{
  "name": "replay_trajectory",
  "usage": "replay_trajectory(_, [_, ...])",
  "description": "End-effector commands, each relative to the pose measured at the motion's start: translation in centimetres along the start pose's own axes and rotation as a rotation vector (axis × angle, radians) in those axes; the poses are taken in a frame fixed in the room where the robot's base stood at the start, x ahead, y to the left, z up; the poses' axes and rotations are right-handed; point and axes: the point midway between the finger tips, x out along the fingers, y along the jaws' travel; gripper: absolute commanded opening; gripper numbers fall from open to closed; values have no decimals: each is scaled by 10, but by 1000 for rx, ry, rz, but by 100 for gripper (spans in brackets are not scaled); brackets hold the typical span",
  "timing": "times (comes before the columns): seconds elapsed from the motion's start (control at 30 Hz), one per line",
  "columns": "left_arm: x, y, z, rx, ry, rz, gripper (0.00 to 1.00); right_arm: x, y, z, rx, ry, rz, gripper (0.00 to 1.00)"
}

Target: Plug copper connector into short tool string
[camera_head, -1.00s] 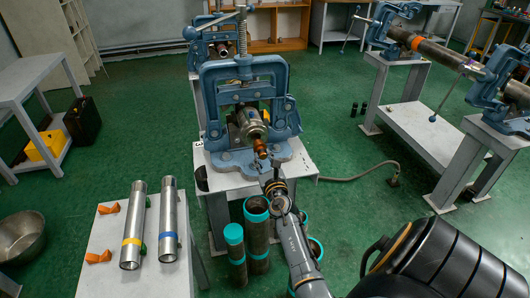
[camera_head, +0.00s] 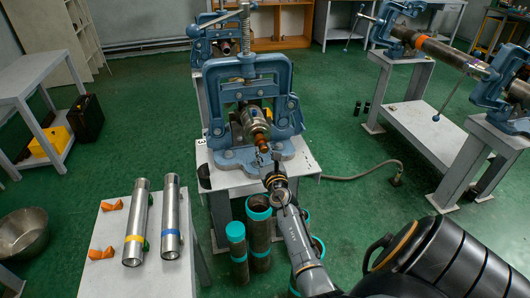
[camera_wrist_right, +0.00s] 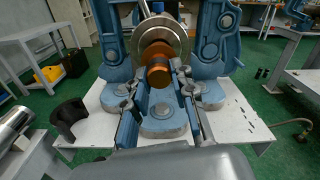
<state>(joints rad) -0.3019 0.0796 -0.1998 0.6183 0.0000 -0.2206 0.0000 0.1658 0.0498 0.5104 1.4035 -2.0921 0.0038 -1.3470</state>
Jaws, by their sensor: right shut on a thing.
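The short tool string (camera_head: 254,120) is a silver cylinder clamped level in the blue pipe vise, its open end facing me. It also shows in the wrist view as a broad steel ring (camera_wrist_right: 162,34). The copper connector (camera_head: 263,143) is at the front of that end, in line with it; in the wrist view its dark round end (camera_wrist_right: 158,75) faces me. I cannot tell how deep it sits in the tool string. My right gripper (camera_head: 266,158) is shut on the connector, with its fingers (camera_wrist_right: 158,86) on either side of it. My left gripper is out of view.
The blue vise (camera_head: 221,92) stands on a white table (camera_head: 228,184). Teal-capped pipes (camera_head: 236,250) stand below it. Two silver tubes (camera_head: 172,210) and orange clips (camera_head: 101,253) lie on a side table at left. More vises hold a long pipe (camera_head: 438,49) at right.

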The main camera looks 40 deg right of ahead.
Motion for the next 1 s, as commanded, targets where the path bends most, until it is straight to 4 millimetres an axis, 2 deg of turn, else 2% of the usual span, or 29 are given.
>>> replay_trajectory(0.27, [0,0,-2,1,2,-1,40,1,0,0,-1,-1,-1,0])
replay_trajectory(1.0, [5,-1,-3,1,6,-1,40,22,-1,0,-1,-1,-1,0])
